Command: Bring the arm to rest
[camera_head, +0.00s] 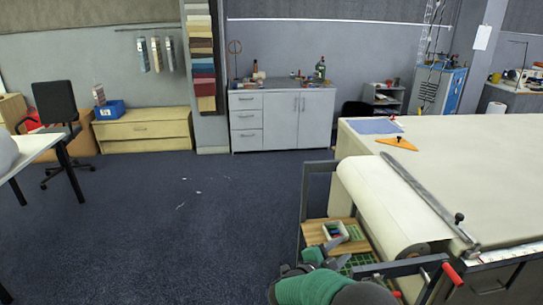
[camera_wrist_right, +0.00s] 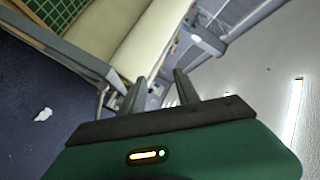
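My right arm comes in at the bottom of the head view, green and dark grey. Its gripper (camera_head: 340,250) is beside the front corner of the long cloth table (camera_head: 450,180), near a low wooden shelf (camera_head: 313,231). In the right wrist view my right gripper (camera_wrist_right: 158,80) shows two dark fingers standing apart with nothing between them. It is open and empty. My left gripper is in neither view.
A cream cloth roll (camera_head: 375,205) hangs along the table's near edge, with a metal bar (camera_head: 425,195) above it. A small tray (camera_head: 335,231) sits on the shelf. An orange triangle (camera_head: 396,143) and a blue cloth (camera_head: 374,126) lie on the table. Blue floor (camera_head: 190,220) is open leftward.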

